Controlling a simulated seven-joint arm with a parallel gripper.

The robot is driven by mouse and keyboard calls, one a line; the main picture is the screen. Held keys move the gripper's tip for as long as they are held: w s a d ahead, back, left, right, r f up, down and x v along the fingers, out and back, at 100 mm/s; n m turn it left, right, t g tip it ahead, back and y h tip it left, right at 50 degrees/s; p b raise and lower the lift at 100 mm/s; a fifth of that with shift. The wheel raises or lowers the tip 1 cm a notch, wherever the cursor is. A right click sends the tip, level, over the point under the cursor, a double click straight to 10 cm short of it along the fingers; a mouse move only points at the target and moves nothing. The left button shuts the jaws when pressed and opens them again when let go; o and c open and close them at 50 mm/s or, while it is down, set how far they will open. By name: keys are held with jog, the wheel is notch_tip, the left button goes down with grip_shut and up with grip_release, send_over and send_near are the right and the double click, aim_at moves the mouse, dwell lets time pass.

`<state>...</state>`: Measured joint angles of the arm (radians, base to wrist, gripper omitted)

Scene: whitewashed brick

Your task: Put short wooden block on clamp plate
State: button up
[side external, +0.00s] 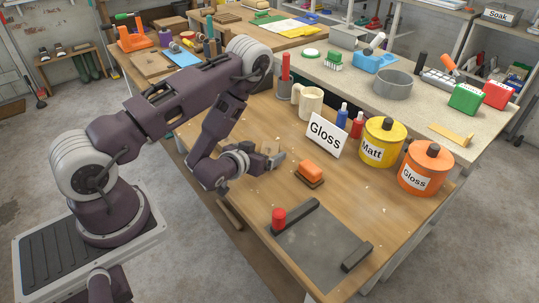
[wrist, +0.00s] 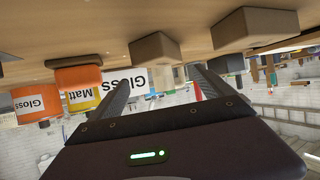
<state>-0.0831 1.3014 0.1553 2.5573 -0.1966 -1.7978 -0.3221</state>
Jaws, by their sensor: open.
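Two pale wooden blocks show in the wrist view, where the picture is upside down. The smaller-looking block (wrist: 155,48) is ahead of my gripper, between the line of its fingers; the longer-looking block (wrist: 255,28) is to its right. I take the smaller one as the short block. My gripper (wrist: 160,78) is open and empty, its fingers apart; it also shows low over the table in the side view (side external: 279,158). The blocks are not clear in the side view, probably hidden by my arm. The grey clamp plate (side external: 310,252) lies at the near table end.
The plate has dark bars (side external: 357,257) and a red knob (side external: 279,217). An orange-topped block (side external: 311,171) sits between gripper and plate. A Gloss sign (side external: 325,135), yellow Matt can (side external: 382,142), orange Gloss can (side external: 425,168) and mug (side external: 311,103) stand behind.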

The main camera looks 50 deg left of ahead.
aim_at(269, 151)
jog(key=shift+s+f+m+t, duration=0.3)
jog(key=shift+s+f, duration=0.35)
jog(key=shift+f, duration=0.1)
jog(key=shift+w+f, duration=0.15)
jog(key=shift+f, duration=0.05)
jog(key=shift+w+f, duration=0.2)
jog(key=shift+w, duration=0.15)
jog(key=shift+r+x, duration=0.15)
jog(key=shift+x, duration=0.8)
jog(key=shift+r+x, duration=0.15)
jog(key=shift+x, duration=0.8)
jog(key=shift+a, duration=0.15)
